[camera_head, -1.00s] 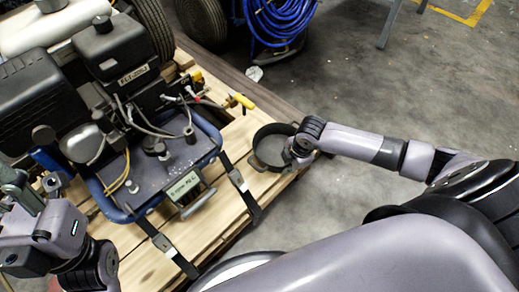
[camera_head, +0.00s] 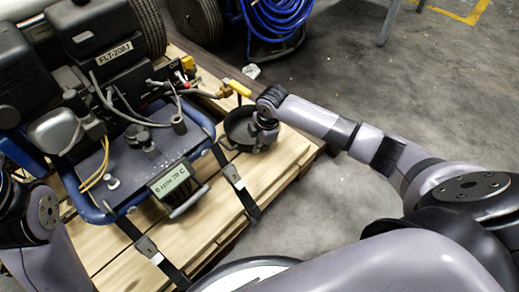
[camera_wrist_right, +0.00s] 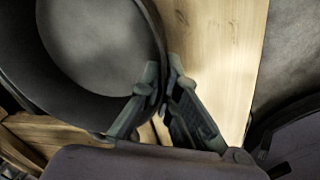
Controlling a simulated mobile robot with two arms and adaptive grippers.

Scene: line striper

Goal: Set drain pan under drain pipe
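The drain pan (camera_head: 236,131) is a dark round pan over the right part of the wooden pallet, just below the yellow-handled valve in the picture. The drain pipe appears to be the brass fitting (camera_head: 223,92) at that valve on the machine's right side; its outlet is hard to make out. My right gripper (camera_head: 262,137) is at the pan's right side. In the right wrist view, the fingers (camera_wrist_right: 164,78) are closed around the rim of the pan (camera_wrist_right: 92,45). Whether the pan touches the pallet is unclear. My left arm shows at the left edge, with its gripper out of view.
The line striper (camera_head: 140,150) stands on the pallet (camera_head: 270,165), with black straps (camera_head: 235,180) across the boards. A coiled blue hose (camera_head: 275,20) lies behind. The concrete floor to the right is open.

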